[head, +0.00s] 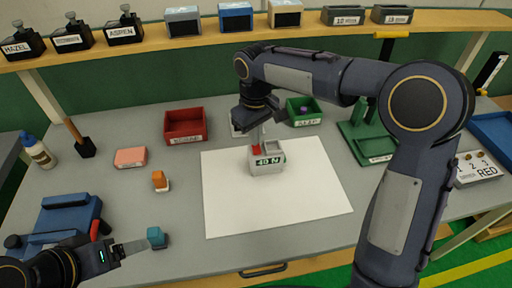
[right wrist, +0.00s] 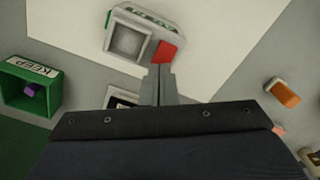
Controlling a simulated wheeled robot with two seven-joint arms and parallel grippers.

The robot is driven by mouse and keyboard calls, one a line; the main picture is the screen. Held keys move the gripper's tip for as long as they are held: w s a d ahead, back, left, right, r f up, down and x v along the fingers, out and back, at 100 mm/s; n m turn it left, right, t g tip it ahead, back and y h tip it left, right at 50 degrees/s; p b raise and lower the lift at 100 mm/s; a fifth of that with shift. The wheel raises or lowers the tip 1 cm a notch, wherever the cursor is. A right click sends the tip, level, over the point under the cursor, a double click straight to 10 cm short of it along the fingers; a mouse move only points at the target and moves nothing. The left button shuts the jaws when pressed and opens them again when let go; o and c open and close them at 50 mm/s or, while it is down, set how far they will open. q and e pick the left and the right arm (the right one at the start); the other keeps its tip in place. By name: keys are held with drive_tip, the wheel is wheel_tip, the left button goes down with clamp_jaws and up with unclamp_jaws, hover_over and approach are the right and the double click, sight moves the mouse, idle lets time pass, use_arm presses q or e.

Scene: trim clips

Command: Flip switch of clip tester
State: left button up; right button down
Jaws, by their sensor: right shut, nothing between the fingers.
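The clip tester (head: 267,165) is a small grey box with a green-and-white 40 N label. It stands on a white sheet (head: 300,205). Its red switch (head: 256,149) is on the top, beside a square recess; the switch also shows in the right wrist view (right wrist: 166,53). My right gripper (head: 262,142) is shut and empty, its tips at the red switch. In the right wrist view its fingertips (right wrist: 159,72) seem to touch or nearly touch the switch. My left gripper (head: 146,244) is at lower left, beside a teal block (head: 157,237); its finger gap is unclear.
A red bin (head: 186,126) and a green bin (head: 304,112) with a purple piece stand behind the sheet. A green stand (head: 365,140) is to the right. An orange piece (head: 160,181) and a pink block (head: 130,157) lie left. The sheet's front is clear.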

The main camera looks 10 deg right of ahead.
drive_tip(key=shift+f+b, duration=0.35)
drive_tip(key=shift+f, duration=0.3)
wheel_tip(320, 180, up, 7)
drive_tip(key=p, duration=0.6)
drive_tip(key=shift+r+p, duration=0.1)
drive_tip(key=shift+p, duration=0.2)
idle(0.5)
